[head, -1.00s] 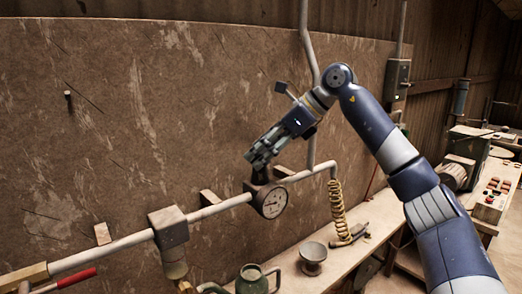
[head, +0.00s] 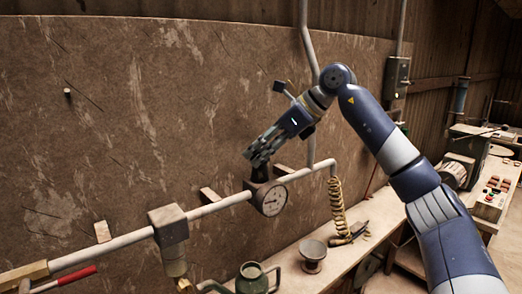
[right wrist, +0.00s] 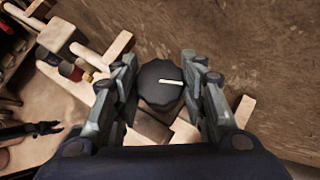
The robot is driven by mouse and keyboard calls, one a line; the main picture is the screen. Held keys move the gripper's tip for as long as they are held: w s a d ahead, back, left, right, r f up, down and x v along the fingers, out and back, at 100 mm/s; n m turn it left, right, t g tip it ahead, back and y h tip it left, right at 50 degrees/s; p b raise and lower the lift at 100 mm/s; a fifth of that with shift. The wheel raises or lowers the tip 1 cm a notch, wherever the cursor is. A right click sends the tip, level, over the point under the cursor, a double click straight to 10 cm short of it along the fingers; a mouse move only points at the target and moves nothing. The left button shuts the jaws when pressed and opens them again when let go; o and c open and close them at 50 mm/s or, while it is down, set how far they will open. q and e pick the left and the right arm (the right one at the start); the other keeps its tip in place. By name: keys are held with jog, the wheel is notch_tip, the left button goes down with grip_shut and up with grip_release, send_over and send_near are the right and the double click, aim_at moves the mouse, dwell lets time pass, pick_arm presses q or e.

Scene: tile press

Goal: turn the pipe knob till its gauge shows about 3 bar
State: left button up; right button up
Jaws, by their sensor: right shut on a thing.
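The dark pipe knob (right wrist: 158,88) with a pale pointer mark fills the middle of the right wrist view; the mark points to the right. My right gripper (head: 260,163) is on the knob above the gauge, one finger on each side of it, and also shows in the right wrist view (right wrist: 160,82). In the head view the fingers mostly hide the knob. The round white gauge (head: 271,201) faces outward on the pipe just below; its dark needle is too small to read exactly. My left gripper is out of view.
The pale pipe (head: 223,204) runs along the brown wall panel. A yellow coiled hose (head: 338,205) hangs at right. A red-handled lever (head: 77,275) is lower left.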

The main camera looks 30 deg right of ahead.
jog(key=shift+m+t+h, duration=0.5)
jog(key=shift+m+h, duration=0.2)
jog(key=shift+m, duration=0.4)
jog(key=m+h, duration=0.2)
jog(key=m, duration=0.1)
jog(key=shift+a+t+h, duration=0.15)
jog(key=shift+t+h, duration=0.15)
jog(key=shift+t, duration=0.1)
jog(key=m+h, duration=0.3)
jog(key=m, duration=0.2)
jog(key=shift+h, duration=0.3)
jog(key=o, duration=1.1)
jog(key=shift+c, duration=0.2)
jog(key=v, duration=1.2)
